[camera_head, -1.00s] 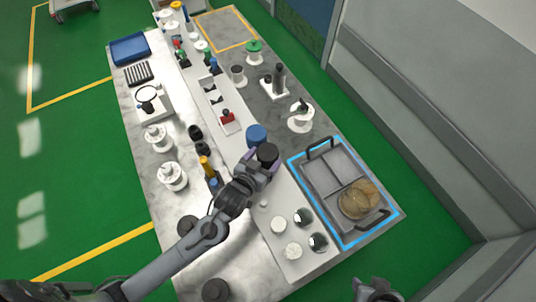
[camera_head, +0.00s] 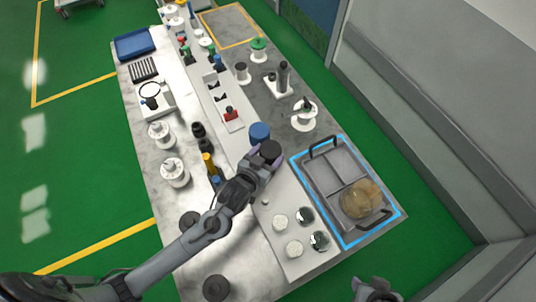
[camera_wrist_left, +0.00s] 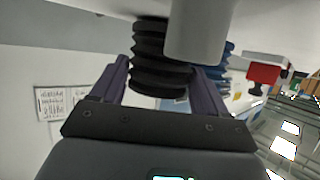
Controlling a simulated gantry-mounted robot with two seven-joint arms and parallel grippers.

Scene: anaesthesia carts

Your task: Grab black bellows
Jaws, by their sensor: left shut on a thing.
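The black bellows (camera_wrist_left: 160,75) is a ribbed black cylinder between the two purple fingers in the left wrist view. In the head view its dark round top (camera_head: 268,152) shows at the tip of my left gripper (camera_head: 264,160). My left gripper, which also shows in the left wrist view (camera_wrist_left: 160,82), is shut on the bellows. A pale cylinder hides part of the bellows in the wrist view. My right gripper (camera_head: 374,290) shows only in part at the bottom edge of the head view, away from the table; its fingers cannot be made out.
A blue ribbed cylinder (camera_head: 260,133) stands close behind the bellows. A grey tray (camera_head: 308,178) with compartments, holding a tan round thing (camera_head: 361,199), lies to the right inside a blue outline. White and dark round parts (camera_head: 280,222) stand in front of it.

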